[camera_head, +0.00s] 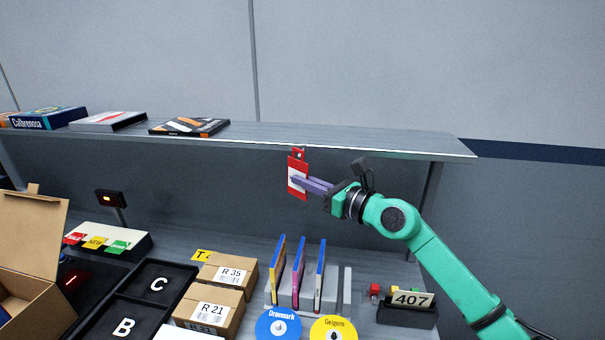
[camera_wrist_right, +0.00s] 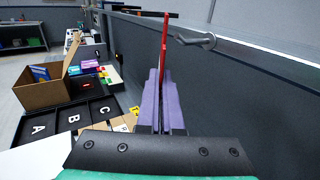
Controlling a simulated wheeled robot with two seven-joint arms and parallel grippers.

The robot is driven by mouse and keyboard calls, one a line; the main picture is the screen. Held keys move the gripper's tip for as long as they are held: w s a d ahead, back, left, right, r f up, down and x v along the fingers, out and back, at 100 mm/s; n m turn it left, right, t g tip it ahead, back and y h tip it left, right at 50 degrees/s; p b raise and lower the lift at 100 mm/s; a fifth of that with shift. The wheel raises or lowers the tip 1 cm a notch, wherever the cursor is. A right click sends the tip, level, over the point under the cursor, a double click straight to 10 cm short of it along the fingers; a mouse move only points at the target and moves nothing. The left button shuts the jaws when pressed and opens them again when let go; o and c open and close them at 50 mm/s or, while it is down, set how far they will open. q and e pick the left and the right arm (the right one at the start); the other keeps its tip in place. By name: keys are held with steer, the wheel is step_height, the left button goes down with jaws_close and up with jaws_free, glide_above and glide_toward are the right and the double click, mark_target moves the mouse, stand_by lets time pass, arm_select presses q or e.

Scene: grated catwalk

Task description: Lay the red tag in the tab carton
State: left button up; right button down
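The red tag (camera_head: 298,176), with a white panel and a hole near its top, is upright just below the front edge of the shelf. My right gripper (camera_head: 308,185) has its purple fingers shut on the tag. In the right wrist view the tag (camera_wrist_right: 164,50) shows edge-on between the fingers (camera_wrist_right: 161,85). An open brown carton (camera_head: 45,285) with a small tab on its raised lid stands at the far left. It also shows in the right wrist view (camera_wrist_right: 42,95), with something blue inside. My left gripper is not in view.
A grey hook (camera_wrist_right: 195,40) is close right of the tag in the wrist view. A long shelf (camera_head: 340,138) carries several flat boxes. Below are lettered black trays (camera_head: 150,290), small labelled boxes (camera_head: 228,272), upright blue-edged cases (camera_head: 299,272) and a 407 holder (camera_head: 408,310).

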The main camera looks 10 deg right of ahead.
steer(key=s+p, duration=0.1)
steer(key=s+a+p, duration=0.1)
steer(key=s, duration=0.1)
steer(key=shift+a, duration=0.2)
stand_by(0.5)
